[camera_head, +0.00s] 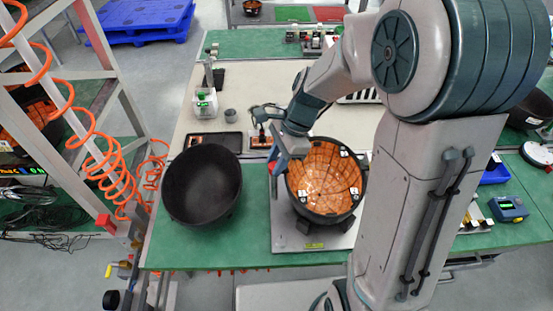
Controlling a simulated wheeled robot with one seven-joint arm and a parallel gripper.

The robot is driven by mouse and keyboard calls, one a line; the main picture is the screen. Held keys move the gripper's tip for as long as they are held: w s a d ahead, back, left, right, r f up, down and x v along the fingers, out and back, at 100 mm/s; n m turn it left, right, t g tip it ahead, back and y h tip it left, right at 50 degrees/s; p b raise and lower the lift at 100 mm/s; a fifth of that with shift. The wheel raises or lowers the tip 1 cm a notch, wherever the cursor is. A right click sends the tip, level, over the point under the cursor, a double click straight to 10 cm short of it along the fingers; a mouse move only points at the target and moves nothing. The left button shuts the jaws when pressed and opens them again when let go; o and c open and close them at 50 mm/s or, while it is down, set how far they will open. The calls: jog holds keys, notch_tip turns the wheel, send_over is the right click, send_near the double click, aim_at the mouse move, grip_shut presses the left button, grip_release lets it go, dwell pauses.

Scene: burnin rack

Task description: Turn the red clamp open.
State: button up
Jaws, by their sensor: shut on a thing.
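My gripper (279,160) points down at the left rim of a dark bowl lined with orange circuit panels (325,178). The bowl sits on a pale fixture plate (290,240) on the green bench. A small bit of red, which I take to be the red clamp (271,168), shows at the fingertips. My gripper is shut on it. Most of the clamp is hidden by my wrist and fingers, so its angle cannot be told.
An empty black bowl (202,184) stands just left of the fixture. A black tray (212,142) and a white container (205,103) are behind it. A blue device (508,209) lies at right. Orange coiled hoses (95,150) hang at left. The bench's front left is clear.

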jog(key=n, duration=0.2)
jog(key=n+g+p, duration=0.1)
jog(key=n, duration=0.1)
jog(key=shift+w+a+g+h, duration=0.1)
jog(key=shift+w+g+h, duration=0.05)
jog(key=shift+g+h, duration=0.15)
jog(key=n+g+h+p, duration=0.1)
jog(key=n, duration=0.5)
jog(key=n+h, duration=0.1)
jog(key=n, duration=0.1)
jog(key=shift+w+a+g+h, duration=0.1)
jog(key=shift+a+g+h, duration=0.05)
jog(key=shift+g+h, duration=0.15)
jog(key=shift+a+n+h+p, duration=0.1)
jog(key=shift+n+h+p, duration=0.4)
jog(key=shift+n, duration=1.5)
jog(key=shift+h, duration=0.3)
jog(key=o, duration=1)
jog(key=b+v, duration=0.1)
jog(key=v, duration=1.2)
jog(key=shift+w+r, duration=0.15)
jog(key=shift+r, duration=0.25)
